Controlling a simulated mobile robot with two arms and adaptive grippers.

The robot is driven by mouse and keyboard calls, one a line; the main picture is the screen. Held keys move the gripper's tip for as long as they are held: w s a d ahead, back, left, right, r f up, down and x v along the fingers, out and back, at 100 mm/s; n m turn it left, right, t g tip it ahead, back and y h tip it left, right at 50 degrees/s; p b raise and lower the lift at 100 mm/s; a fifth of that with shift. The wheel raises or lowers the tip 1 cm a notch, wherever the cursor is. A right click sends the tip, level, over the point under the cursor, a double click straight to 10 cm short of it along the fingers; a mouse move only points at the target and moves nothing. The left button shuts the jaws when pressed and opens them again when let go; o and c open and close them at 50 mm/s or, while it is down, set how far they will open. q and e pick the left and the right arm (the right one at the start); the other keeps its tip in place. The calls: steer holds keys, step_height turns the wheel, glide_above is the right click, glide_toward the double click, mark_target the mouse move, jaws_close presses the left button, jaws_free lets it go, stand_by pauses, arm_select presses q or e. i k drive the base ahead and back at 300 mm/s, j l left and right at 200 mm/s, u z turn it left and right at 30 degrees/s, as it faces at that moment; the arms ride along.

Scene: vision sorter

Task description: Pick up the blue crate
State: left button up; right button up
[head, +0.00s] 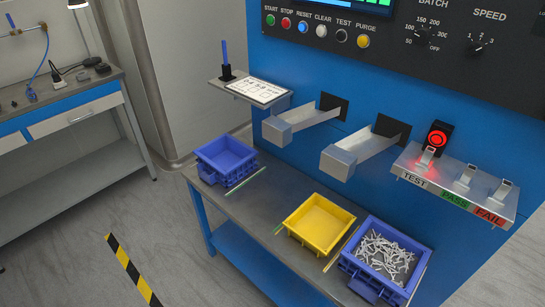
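An empty blue crate (225,153) stands at the left end of the machine's low grey shelf. A second blue crate (348,264) stands at the right end of the same shelf and is filled with light metal screws or bolts (385,254). Neither of my grippers shows in the head view, so I cannot tell their state.
An empty yellow crate (320,227) sits between the blue crates on the grey shelf (262,207). Two metal chutes (295,122) jut out above it. A TEST/PASS/FAIL switch panel (455,187) overhangs on the right. A workbench (60,110) stands at the left; the floor between is clear.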

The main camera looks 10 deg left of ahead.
mark_target(226, 159)
steer(key=i+j+z, duration=0.2)
steer(key=j+z, duration=0.65)
steer(key=j, duration=0.2)
steer(key=i+j+z, duration=0.1)
steer(key=j+z, duration=0.3)
steer(key=j, duration=0.2)
